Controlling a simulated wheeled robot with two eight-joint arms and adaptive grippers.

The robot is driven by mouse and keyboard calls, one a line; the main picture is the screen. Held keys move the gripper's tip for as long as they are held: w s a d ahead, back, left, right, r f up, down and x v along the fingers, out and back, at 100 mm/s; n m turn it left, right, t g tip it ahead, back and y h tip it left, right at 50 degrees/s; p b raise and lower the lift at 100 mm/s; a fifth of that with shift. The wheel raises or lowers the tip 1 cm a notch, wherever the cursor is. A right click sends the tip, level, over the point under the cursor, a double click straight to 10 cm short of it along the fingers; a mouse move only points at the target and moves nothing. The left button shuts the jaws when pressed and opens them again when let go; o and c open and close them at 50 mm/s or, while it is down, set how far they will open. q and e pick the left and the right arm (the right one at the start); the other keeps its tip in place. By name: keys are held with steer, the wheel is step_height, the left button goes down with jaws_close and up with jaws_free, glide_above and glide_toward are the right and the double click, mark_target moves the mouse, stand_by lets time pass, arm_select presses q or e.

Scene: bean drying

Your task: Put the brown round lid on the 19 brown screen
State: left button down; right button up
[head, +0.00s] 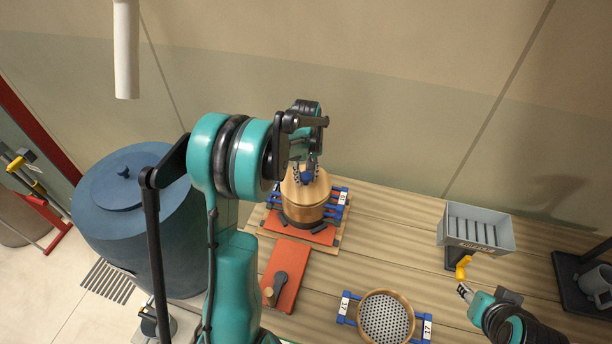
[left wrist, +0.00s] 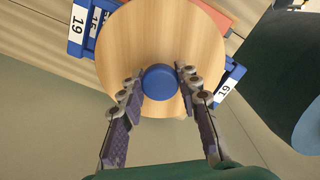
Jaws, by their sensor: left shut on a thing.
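The brown round lid (head: 298,192) is pale wood with a blue knob (left wrist: 160,82). My left gripper (head: 307,171) has its fingers on both sides of the knob, also in the left wrist view (left wrist: 160,84). The lid is over the 19 brown screen (head: 302,213), a round wooden-walled piece between blue holders labelled 19. The lid hides the screen's top, and I cannot tell whether they touch. My right gripper (head: 465,291) is at the lower right, away from the lid; its jaws are too small to read.
A perforated round screen (head: 385,316) sits in a blue holder at the front. A grey slotted box (head: 478,229) with a yellow handle (head: 463,267) stands at right. An orange board (head: 289,274) lies in front of the 19 screen. A large blue barrel (head: 135,225) stands left.

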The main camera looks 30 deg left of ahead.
mark_target(306, 175)
arm_select(q)
steer(key=shift+f+b, duration=0.5)
steer(key=shift+f, duration=0.05)
stand_by(0.4)
steer(key=c, duration=1)
jaws_free()
steer(key=shift+r, duration=0.1)
step_height(306, 175, up, 12)
